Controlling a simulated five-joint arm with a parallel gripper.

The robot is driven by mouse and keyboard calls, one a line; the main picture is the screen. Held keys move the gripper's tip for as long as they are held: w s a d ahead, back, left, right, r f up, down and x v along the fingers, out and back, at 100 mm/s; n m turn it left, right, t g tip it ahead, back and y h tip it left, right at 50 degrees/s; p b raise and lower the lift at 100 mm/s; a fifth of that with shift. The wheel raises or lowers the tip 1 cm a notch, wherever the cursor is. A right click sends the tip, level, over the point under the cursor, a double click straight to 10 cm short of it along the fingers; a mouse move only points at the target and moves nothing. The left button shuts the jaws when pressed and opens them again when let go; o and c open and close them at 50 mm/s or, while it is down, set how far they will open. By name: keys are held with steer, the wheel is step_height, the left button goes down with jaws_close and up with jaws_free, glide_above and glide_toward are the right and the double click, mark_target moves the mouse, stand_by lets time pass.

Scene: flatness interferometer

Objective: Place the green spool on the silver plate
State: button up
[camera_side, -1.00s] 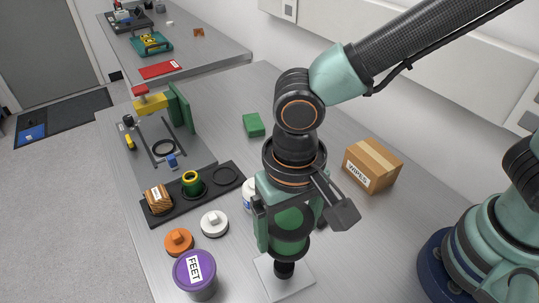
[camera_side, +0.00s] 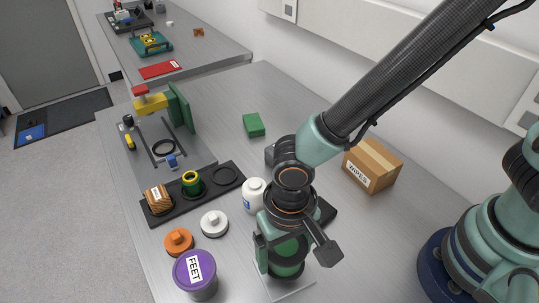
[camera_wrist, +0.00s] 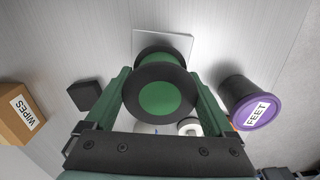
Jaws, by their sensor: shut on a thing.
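My gripper (camera_side: 285,260) is shut on the green spool (camera_side: 287,268), which has a green body between black flanges. In the wrist view the spool (camera_wrist: 160,97) sits between the two fingers of my gripper (camera_wrist: 158,85). The silver plate (camera_side: 298,288) lies under the spool in the side view, partly hidden by it. In the wrist view the plate (camera_wrist: 178,42) shows behind the spool's far edge. I cannot tell whether the spool touches the plate.
A purple-lidded FEET jar (camera_side: 195,272) stands left of the plate. An orange knob (camera_side: 178,240), a white knob (camera_side: 214,224) and a white bottle (camera_side: 254,196) are beyond it. A black rack (camera_side: 215,190) holds parts. A WIPES box (camera_side: 372,165) stands at right.

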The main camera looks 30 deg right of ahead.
mark_target(286, 245)
steer(key=o, duration=1.3)
steer(key=shift+f, duration=0.1)
step_height(286, 245, up, 12)
steer(key=shift+f, duration=0.1)
steer(key=shift+w+d+r, duration=0.1)
steer(key=shift+r, duration=0.15)
steer(key=w+d+r+t, duration=0.2)
steer(key=d, duration=0.7)
steer(key=w+d+r+n+t, duration=0.1)
steer(key=w+d+r, duration=0.1)
steer(key=d, duration=0.7)
steer(key=w+d+r+t, duration=0.2)
steer(key=w+d+r, duration=0.1)
steer(key=d, duration=0.6)
steer(key=shift+d+r+n+t, duration=0.1)
steer(key=shift+r+n+t, duration=0.2)
steer(key=shift+r, duration=0.15)
